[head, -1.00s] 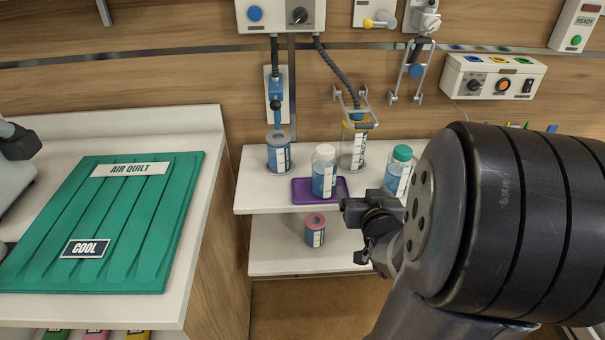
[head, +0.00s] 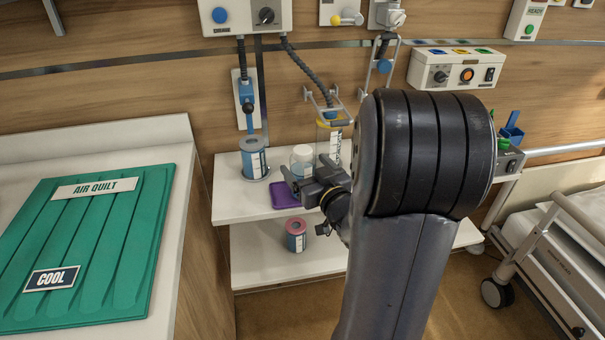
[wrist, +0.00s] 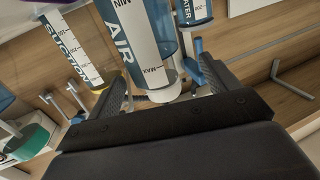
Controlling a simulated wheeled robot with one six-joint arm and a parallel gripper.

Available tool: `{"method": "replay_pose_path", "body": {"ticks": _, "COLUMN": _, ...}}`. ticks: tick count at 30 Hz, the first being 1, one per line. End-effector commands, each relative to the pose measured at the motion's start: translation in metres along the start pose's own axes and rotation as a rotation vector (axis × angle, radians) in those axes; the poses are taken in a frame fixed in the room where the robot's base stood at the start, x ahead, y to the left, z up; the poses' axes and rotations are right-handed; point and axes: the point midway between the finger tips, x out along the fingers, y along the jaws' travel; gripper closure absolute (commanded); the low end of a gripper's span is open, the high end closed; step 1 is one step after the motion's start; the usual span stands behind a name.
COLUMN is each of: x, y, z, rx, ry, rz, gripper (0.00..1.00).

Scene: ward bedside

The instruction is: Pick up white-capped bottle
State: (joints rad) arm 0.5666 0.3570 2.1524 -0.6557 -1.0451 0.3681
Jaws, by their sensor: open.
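The white-capped bottle (head: 301,157) stands at the purple tray on the upper shelf; my gripper hides its lower part in the head view. My gripper (head: 306,170) is open in front of it, with the jaws at about its upper part. In the wrist view, which is upside down, a blue bottle with a pale cap (wrist: 161,91) and an "AIR" label lies between the open fingers of my gripper (wrist: 160,72). I see no clear grip on it. How close each finger is to its sides is hard to tell.
A blue canister (head: 254,160) stands left of the purple tray (head: 262,194). A clear canister (head: 329,140) hangs close behind right. A pink-topped container (head: 296,236) is on the lower shelf. A green-capped bottle (wrist: 32,138) shows in the wrist view. A bed rail (head: 540,240) is at right.

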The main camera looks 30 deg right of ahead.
Motion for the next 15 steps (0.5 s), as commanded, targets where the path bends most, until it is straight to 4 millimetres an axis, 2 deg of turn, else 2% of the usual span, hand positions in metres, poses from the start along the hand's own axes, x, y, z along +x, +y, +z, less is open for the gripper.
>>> {"method": "replay_pose_path", "body": {"ticks": 7, "x": 0.037, "y": 0.002, "z": -0.001, "rx": 0.001, "ry": 0.000, "rz": -0.002, "gripper": 0.17}}
{"method": "replay_pose_path", "body": {"ticks": 15, "x": 0.045, "y": 0.003, "z": -0.001, "rx": 0.001, "ry": -0.001, "rz": 0.000, "gripper": 0.17}}
